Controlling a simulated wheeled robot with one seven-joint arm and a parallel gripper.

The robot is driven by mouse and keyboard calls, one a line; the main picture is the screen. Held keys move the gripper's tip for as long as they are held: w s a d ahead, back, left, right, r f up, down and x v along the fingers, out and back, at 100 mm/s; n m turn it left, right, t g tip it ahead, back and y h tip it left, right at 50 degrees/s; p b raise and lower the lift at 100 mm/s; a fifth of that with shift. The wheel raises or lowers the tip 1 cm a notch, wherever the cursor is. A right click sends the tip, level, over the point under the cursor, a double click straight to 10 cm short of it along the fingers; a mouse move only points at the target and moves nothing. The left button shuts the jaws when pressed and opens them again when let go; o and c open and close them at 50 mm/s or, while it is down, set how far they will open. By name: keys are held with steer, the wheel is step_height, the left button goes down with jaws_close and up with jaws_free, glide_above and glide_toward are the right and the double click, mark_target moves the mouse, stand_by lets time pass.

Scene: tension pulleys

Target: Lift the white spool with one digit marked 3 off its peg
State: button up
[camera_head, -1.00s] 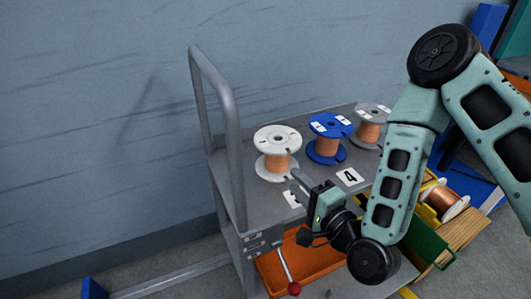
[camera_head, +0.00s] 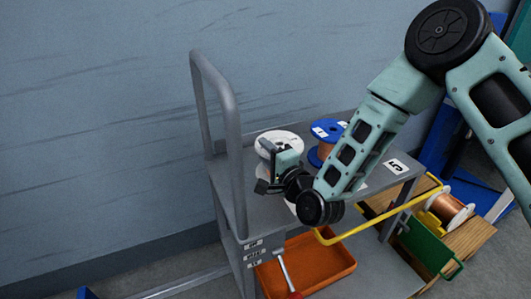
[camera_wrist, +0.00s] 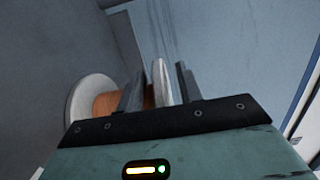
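The white spool (camera_head: 286,137) with copper winding stands on the cart's top shelf, nearest the cart handle. Its marking cannot be read, and my gripper hides its front in the head view. My gripper (camera_head: 264,168) is at the spool's near side. In the wrist view, my gripper (camera_wrist: 160,84) has its two dark fingers apart on either side of a pale edge that looks like a spool flange. Narrow gaps seem to show beside that edge. The white flange and copper winding (camera_wrist: 106,106) show left of the fingers. The peg is hidden.
A blue spool (camera_head: 328,130) stands close to the right of the white one, partly behind my arm. The grey cart handle (camera_head: 232,130) rises to the left. A "5" card (camera_head: 396,166) lies on the shelf. Below are an orange tray (camera_head: 325,268) and another copper spool (camera_head: 448,208).

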steer(key=shift+w+a, duration=0.15)
steer(key=shift+w, duration=0.05)
jaws_close()
steer(key=shift+r, duration=0.1)
steer(key=shift+r+p, duration=1.25)
steer(key=shift+r, duration=0.65)
stand_by(1.1)
steer(key=shift+r+p, duration=1.05)
steer(key=shift+r, duration=0.55)
steer(key=shift+r, duration=0.1)
steer(key=shift+r+p, duration=1.1)
steer(key=shift+r, duration=0.55)
